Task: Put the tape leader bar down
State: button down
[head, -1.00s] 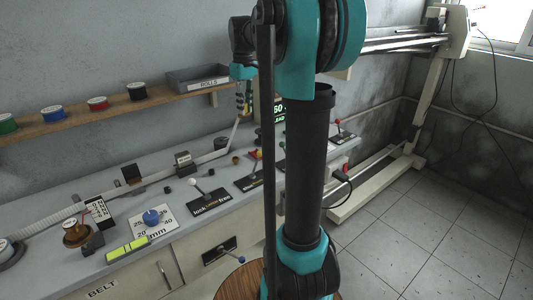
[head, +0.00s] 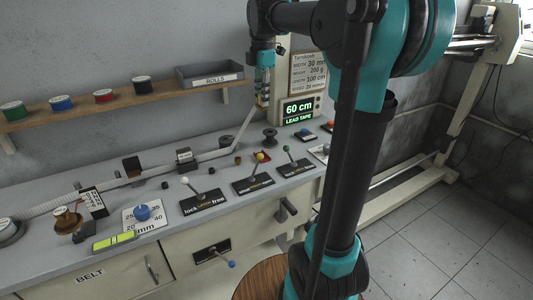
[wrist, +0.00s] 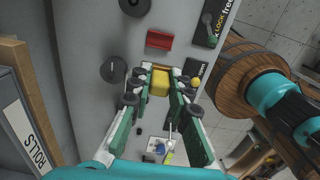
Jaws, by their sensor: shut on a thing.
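My gripper (head: 262,98) hangs above the back of the workbench, in front of the lit display. In the wrist view my gripper (wrist: 159,84) is shut on a yellow block, which I take to be the tape leader bar (wrist: 160,82). In the head view the bar is too small to tell apart from the fingers. A pale tape (head: 236,136) slants from the bench up to the gripper. A small red holder (wrist: 160,40) lies on the bench, apart from the gripper; it also shows in the head view (head: 264,157).
The display (head: 299,112) reads 60 cm, LEAD TAPE. A shelf (head: 72,113) with several spools and a ROLLS tray (head: 210,78) is on the wall. Levers stand along the bench, including a white-knobbed one (head: 185,181). Dark spools (head: 270,137) stand near the red holder.

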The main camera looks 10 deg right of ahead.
notch_tip(320, 180, down, 19)
jog(key=shift+f, duration=0.1)
dwell(0.4)
jog(key=shift+f, duration=0.15)
jog(key=c, duration=1.4)
grip_release()
notch_tip(320, 180, up, 12)
jog(key=shift+r, duration=0.15)
